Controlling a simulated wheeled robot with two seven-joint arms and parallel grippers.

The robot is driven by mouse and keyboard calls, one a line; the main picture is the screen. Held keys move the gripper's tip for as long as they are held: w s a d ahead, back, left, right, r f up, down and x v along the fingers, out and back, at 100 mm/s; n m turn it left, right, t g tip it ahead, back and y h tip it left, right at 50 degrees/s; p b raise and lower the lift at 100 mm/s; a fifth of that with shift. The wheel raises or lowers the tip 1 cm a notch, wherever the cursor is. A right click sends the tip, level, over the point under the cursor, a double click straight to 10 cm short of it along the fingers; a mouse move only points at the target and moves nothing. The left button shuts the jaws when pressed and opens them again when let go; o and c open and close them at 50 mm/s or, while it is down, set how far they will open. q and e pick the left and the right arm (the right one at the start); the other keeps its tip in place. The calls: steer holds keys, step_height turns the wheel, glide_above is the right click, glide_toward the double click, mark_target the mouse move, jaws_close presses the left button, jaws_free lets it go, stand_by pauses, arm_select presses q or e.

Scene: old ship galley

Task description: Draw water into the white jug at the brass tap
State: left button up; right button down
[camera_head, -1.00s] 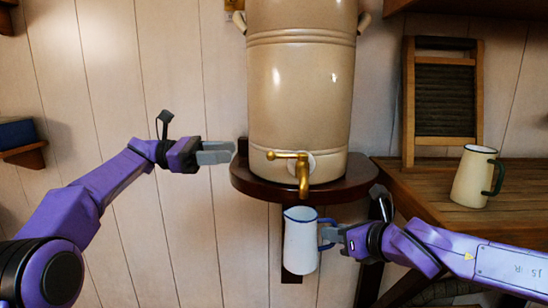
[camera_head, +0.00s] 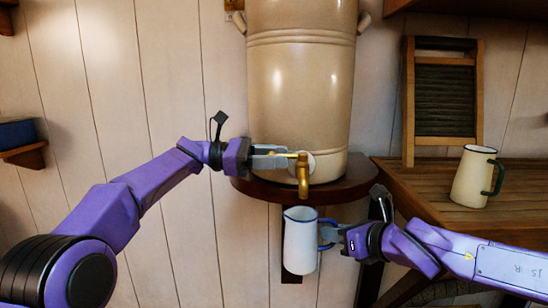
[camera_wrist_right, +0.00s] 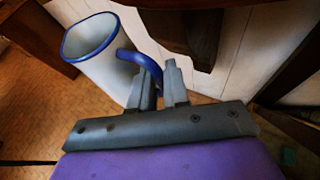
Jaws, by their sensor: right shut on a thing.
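The white jug (camera_head: 300,245) with a blue rim hangs upright in the air below the brass tap (camera_head: 303,178), its mouth under the spout. My right gripper (camera_head: 335,237) is shut on its blue handle; the jug also shows in the right wrist view (camera_wrist_right: 95,50), where part of its pale inside is visible. I see no water stream. The tap sits low on the tall beige urn (camera_head: 300,90). My left gripper (camera_head: 285,156) is at the tap's lever, its grey fingers overlapping the lever's left end. I cannot tell whether they grip it.
The urn stands on a dark rounded shelf (camera_head: 260,187) just above the jug. To the right a wooden counter (camera_head: 425,190) holds a cream jug (camera_head: 472,180) with a dark handle and a washboard (camera_head: 443,95). A small shelf with a blue item (camera_head: 17,132) is at far left.

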mark_target(299, 158)
arm_select(q)
jaws_close()
steer(key=shift+s+r+n+t, duration=0.1)
steer(key=shift+s+n+t, duration=0.15)
steer(key=shift+t, duration=0.25)
steer(key=shift+n+t, duration=0.25)
steer(key=shift+t, duration=0.05)
steer(key=s+n+t, duration=0.1)
steer(key=t, duration=0.1)
steer(key=n+t+y, duration=0.1)
steer(key=n+t, duration=0.1)
steer(key=s+d+n+t+y, duration=0.1)
steer(key=t, duration=0.1)
steer(key=shift+s+n+t, duration=0.3)
steer(key=shift+s+t, duration=0.05)
steer(key=shift+t, duration=0.05)
steer(key=n+t+y, duration=0.1)
steer(key=s+n+t+y, duration=0.1)
steer(key=t, duration=0.1)
steer(key=shift+d, duration=0.3)
steer(key=shift+s+d+n+t+y, duration=0.1)
steer(key=shift+s+n+t+y, duration=0.05)
steer(key=shift+n+t+y, duration=0.4)
steer(key=shift+s+d+n+t+y, duration=0.1)
steer(key=shift+n+t+y, duration=0.35)
steer(key=shift+n+t, duration=0.15)
steer(key=shift+s+d+y, duration=0.1)
steer(key=shift+d+y, duration=0.05)
steer(key=shift+y, duration=0.15)
